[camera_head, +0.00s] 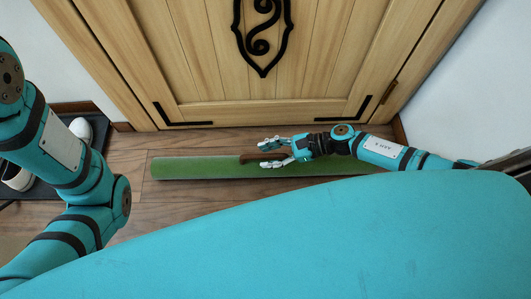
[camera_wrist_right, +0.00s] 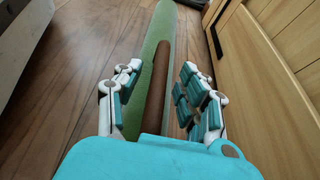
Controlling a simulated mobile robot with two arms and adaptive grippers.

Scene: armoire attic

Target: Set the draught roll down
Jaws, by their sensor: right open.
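The draught roll (camera_head: 195,168) is a long green roll lying on the wooden floor, along the foot of the wooden armoire door. A brown strip or handle (camera_head: 248,158) sits at its upper side; in the right wrist view the brown piece (camera_wrist_right: 156,88) runs along the green roll (camera_wrist_right: 162,25). My right gripper (camera_head: 266,153) is open over the roll, with its fingers on either side of the brown piece. It also shows open in the right wrist view (camera_wrist_right: 160,72). I cannot tell whether the fingers touch it. My left gripper is out of view.
The armoire door (camera_head: 200,60) with black ironwork rises just behind the roll. A dark mat (camera_head: 98,125) with white shoes (camera_head: 80,129) lies at the left. A white wall (camera_head: 470,75) stands at the right. Bare floor (camera_head: 145,205) shows before the roll.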

